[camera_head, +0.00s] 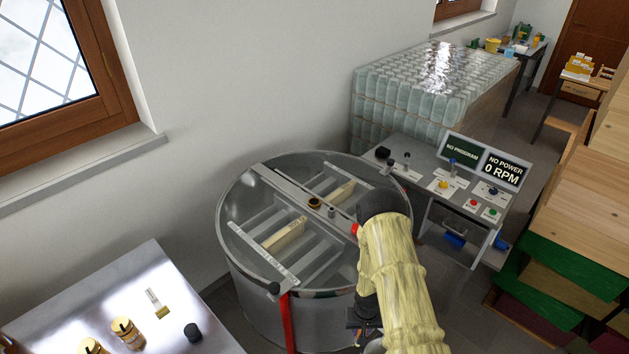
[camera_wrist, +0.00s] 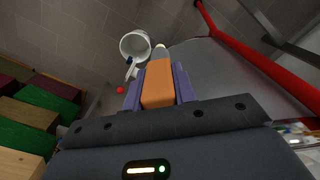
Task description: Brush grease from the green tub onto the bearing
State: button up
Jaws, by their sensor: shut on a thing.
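A steel drum (camera_head: 236,262) stands in the middle of the head view. A small dark and brass round fitting, which looks like the bearing (camera_head: 314,204), sits on the bar across its top. My gripper (camera_wrist: 158,88) is shut on an orange block-like handle (camera_wrist: 158,85) in the wrist view. A pale tip shows beyond the handle, so it looks like a brush; the bristles are not clear. I cannot make out the green tub for sure in either view.
A steel table (camera_head: 110,318) with jars and a black cap (camera_head: 193,332) is at lower left. A control panel stand (camera_head: 425,180) is right of the drum. Green and wooden boxes (camera_head: 545,290) stand at right. A white bucket (camera_wrist: 135,45) is beyond the gripper.

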notch_tip(320, 180, up, 3)
jog(key=shift+p, duration=0.9)
jog(key=shift+f, duration=0.1)
